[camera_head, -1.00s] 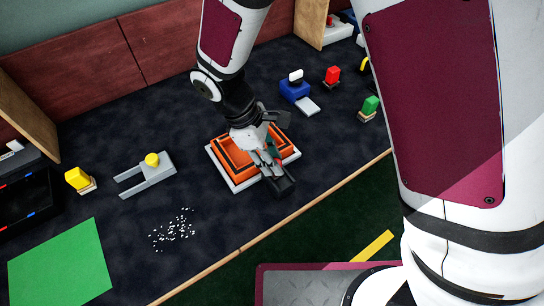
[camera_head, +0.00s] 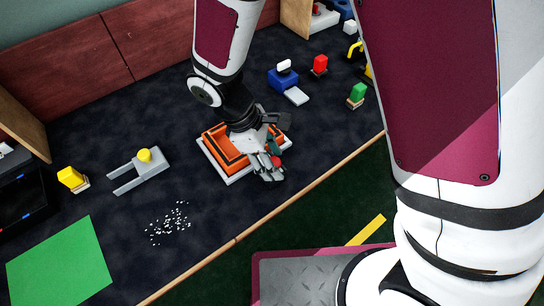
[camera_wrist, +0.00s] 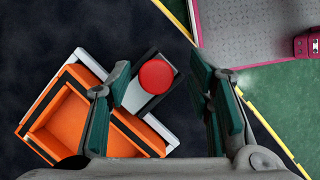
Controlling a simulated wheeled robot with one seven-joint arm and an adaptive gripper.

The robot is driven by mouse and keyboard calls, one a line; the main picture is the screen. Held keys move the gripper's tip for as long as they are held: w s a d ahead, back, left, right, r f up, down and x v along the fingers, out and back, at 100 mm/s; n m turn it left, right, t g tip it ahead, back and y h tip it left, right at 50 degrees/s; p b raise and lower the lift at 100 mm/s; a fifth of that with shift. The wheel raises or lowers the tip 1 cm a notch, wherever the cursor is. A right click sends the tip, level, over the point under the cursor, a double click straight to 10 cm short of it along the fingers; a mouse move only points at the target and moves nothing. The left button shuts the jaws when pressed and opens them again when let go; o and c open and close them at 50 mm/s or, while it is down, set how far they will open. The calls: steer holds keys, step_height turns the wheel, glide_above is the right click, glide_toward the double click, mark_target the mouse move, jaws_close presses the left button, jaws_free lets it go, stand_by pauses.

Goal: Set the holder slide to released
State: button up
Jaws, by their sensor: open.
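The holder is an orange tray-like block (camera_head: 213,138) on a white base plate (camera_head: 236,180). It also shows in the wrist view (camera_wrist: 58,125). In the head view the red knob (camera_head: 276,161) shows among my fingers. My gripper (camera_head: 268,167) is over the near right side of the holder. In the wrist view my gripper (camera_wrist: 160,82) is open, with green-padded fingers on either side of the knob. I cannot tell whether either finger touches it.
A grey forked fixture with a yellow knob (camera_head: 144,155) lies left of the holder. A blue block with a white knob (camera_head: 283,80), a red piece (camera_head: 320,65) and a green piece (camera_head: 356,93) stand behind right. White bits (camera_head: 167,225) lie at front left, near a green mat (camera_head: 60,265).

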steer(key=v, duration=1.2)
steer(key=shift+d, duration=0.1)
steer(key=s+d+r+m+t+y+p, duration=0.1)
steer(key=s+d+r+m+y+p, duration=0.25)
steer(key=d+r+m, duration=0.65)
steer(key=s+d+r+m+t+y+p, duration=0.1)
steer(key=s+d+r+m+t, duration=0.3)
steer(key=s+d+r, duration=0.6)
steer(key=shift+s+d+m+p, duration=0.45)
steer(key=shift+d+m+p, duration=0.2)
steer(key=shift+d+m, duration=0.3)
